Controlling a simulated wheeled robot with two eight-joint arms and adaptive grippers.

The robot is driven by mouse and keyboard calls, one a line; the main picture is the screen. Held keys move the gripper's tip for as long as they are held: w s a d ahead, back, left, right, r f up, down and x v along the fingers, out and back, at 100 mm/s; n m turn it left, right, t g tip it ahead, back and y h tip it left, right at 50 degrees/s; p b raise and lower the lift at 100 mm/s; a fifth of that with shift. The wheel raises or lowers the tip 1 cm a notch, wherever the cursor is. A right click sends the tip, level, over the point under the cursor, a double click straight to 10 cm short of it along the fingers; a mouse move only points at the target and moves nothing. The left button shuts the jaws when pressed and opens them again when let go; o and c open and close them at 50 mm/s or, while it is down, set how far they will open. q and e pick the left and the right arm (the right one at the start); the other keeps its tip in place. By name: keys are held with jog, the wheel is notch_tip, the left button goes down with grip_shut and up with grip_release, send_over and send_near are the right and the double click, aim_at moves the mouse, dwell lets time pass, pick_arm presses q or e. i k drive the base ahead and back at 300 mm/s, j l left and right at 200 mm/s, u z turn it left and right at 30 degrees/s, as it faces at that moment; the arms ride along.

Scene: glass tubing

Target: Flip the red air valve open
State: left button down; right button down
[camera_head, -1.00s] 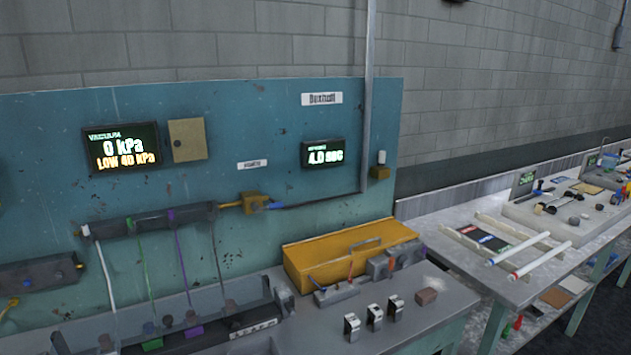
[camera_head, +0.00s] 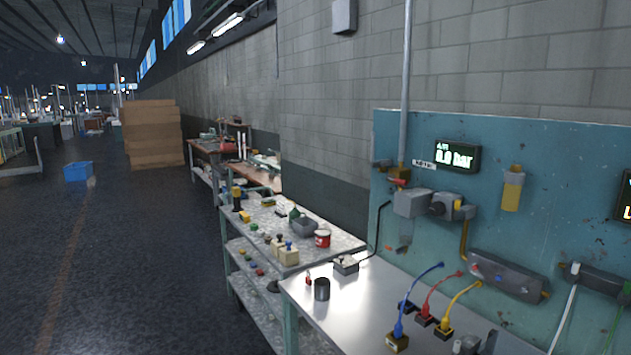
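A small red handle (camera_head: 397,182), which looks like the air valve, sits at the foot of the vertical grey pipe on the left part of the teal panel. It is too small to tell how the handle is turned. A lit display (camera_head: 457,156) beside it reads 0.0 bar. A grey regulator-like unit (camera_head: 437,205) is mounted just below and right of the red handle. Neither of my grippers is in view.
The floor (camera_head: 130,260) farther left is open.

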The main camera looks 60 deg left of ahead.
aim_at(392, 176)
jog(key=u, duration=1.7)
jog(key=i+j, duration=0.5)
jog(key=i+j+u, duration=0.15)
jog(key=i+j, duration=0.35)
jog(key=i, duration=0.2)
jog(key=i+j, duration=0.4)
jog(key=i, duration=0.2)
